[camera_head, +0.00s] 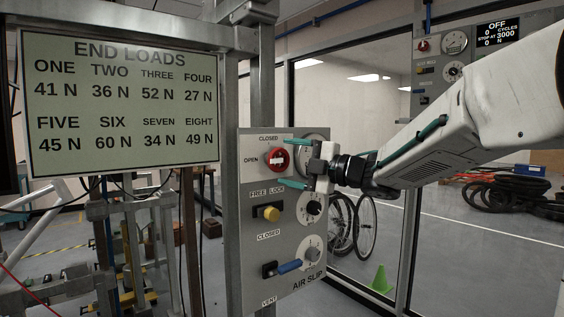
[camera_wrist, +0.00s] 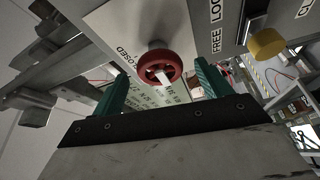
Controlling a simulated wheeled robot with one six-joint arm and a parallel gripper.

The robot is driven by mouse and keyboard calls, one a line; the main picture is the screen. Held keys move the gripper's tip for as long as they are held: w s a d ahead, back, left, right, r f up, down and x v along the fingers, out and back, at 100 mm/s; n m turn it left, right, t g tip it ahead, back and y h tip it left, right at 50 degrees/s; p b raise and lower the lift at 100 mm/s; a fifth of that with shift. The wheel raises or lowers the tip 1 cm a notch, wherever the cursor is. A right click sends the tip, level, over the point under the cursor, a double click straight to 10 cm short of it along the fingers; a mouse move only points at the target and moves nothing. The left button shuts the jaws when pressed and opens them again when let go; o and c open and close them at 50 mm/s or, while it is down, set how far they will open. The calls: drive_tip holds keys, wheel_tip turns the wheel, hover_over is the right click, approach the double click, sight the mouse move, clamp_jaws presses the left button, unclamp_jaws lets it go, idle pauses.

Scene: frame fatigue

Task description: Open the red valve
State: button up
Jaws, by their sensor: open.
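The red valve (camera_head: 276,159) is a round knob with a white pointer, high on the grey control panel (camera_head: 252,222). The panel has "CLOSED" printed above the knob and "OPEN" to its left. In the wrist view, the red valve (camera_wrist: 160,67) shows between my two green fingers, with the white pointer across it. My gripper (camera_head: 299,159) is open, its fingers pointing at the panel, one above and one below the knob's height. In the wrist view, my gripper (camera_wrist: 160,88) has a finger on each side of the valve, with visible gaps. I cannot tell the exact depth between fingertips and knob.
Below the valve are a yellow knob (camera_head: 271,213), a blue lever (camera_head: 289,266) and dials on the same panel. An "END LOADS" board (camera_head: 120,105) hangs at left. A glass partition, bicycle wheels (camera_head: 354,225) and a green cone (camera_head: 380,279) are at right.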

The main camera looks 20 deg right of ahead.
drive_tip(key=shift+v, duration=2.25)
